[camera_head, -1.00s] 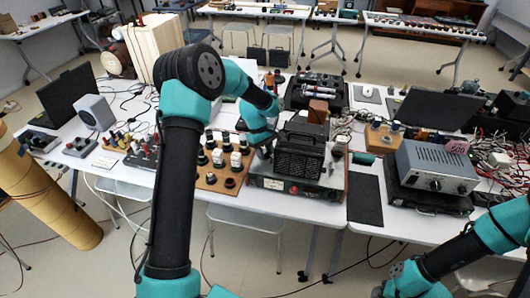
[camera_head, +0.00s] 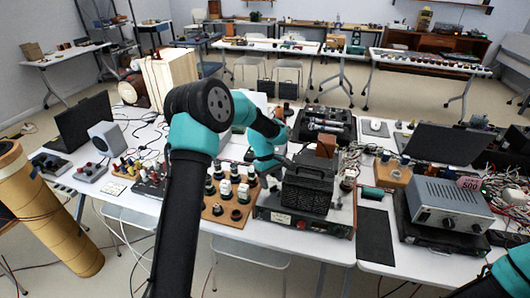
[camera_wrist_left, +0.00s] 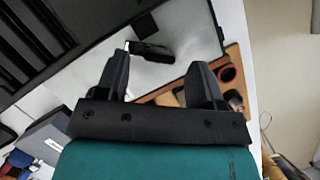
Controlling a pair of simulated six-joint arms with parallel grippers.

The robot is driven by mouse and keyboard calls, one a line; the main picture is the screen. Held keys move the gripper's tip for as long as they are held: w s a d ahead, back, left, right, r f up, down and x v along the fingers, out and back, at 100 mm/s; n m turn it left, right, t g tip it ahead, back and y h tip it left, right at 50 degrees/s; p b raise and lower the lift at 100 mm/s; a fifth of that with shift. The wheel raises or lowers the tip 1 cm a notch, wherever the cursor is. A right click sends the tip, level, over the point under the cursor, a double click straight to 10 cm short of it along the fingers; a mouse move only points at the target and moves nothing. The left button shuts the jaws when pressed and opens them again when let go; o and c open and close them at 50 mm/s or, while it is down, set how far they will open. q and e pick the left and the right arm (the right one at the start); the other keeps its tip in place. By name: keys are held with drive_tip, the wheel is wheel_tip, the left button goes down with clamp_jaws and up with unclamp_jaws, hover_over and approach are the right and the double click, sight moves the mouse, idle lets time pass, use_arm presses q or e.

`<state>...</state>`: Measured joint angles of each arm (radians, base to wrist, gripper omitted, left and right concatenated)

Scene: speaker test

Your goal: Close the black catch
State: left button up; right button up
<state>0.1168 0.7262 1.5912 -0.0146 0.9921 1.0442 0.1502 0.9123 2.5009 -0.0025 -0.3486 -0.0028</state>
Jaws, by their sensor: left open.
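In the left wrist view a small black catch (camera_wrist_left: 150,50) sits on a light grey panel, just ahead of my left gripper (camera_wrist_left: 160,64). The gripper's two black fingers are apart, with the catch showing between and beyond their tips; I cannot tell whether they touch it. In the head view my left gripper (camera_head: 280,162) is small and partly hidden by its own arm, beside the black ribbed case (camera_head: 308,184) on a grey box. The catch is too small to make out there. My right gripper is out of the frame.
A wooden board (camera_head: 216,208) with several knobs lies left of the grey box (camera_head: 333,220). A dark mat (camera_head: 375,236) and a grey power supply (camera_head: 448,205) lie to the right. Cables and other devices crowd the white table.

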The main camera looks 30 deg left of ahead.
use_arm(q)
drive_tip(key=v, duration=1.5)
drive_tip(key=shift+r, duration=0.2)
drive_tip(key=shift+c, duration=0.3)
